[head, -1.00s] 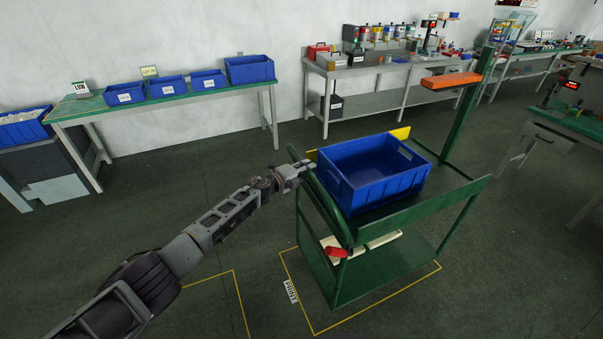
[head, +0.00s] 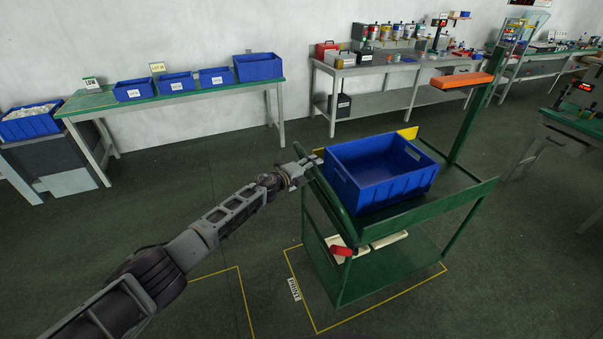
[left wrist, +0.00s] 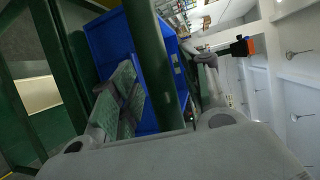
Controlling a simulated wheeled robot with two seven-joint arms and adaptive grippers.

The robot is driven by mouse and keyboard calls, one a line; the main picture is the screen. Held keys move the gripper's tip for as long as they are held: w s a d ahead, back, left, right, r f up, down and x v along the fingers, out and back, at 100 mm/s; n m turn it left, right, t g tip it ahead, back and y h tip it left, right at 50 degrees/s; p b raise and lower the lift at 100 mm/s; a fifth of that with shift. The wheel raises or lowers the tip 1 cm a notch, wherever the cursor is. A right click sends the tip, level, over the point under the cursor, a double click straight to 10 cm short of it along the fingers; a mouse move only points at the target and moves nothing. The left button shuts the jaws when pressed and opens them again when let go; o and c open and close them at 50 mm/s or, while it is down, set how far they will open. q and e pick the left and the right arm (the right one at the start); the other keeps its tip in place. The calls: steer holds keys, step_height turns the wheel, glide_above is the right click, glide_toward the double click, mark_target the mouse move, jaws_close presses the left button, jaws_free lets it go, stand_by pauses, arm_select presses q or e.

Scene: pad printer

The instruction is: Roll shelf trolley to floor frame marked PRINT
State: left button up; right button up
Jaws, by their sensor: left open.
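The green shelf trolley (head: 400,212) stands upright with its lower shelf above the yellow floor frame (head: 381,301) labelled PRINT (head: 294,289). Its visible near leg meets the floor inside the yellow line; the far legs' feet are hidden. A blue crate (head: 380,178) sits on the trolley's top. My left gripper (head: 308,168) is open at the trolley's left end. In the left wrist view, a green trolley bar (left wrist: 153,65) runs between the open fingers, with the blue crate (left wrist: 105,45) behind it. Contact with the bar is unclear. My right gripper is out of view.
Another yellow floor line (head: 240,285) lies left of the PRINT frame. A bench with blue bins (head: 185,97) and a grey workbench (head: 375,102) stand along the wall. A green-topped table (head: 577,125) is at the right. Floor around the trolley looks clear.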

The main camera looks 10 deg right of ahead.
arm_select(q)
steer(key=shift+s+a, duration=0.1)
steer(key=shift+a, duration=0.1)
steer(key=v, duration=1.1)
steer(key=shift+s, duration=0.2)
stand_by(0.7)
steer(key=shift+a, duration=0.15)
stand_by(0.3)
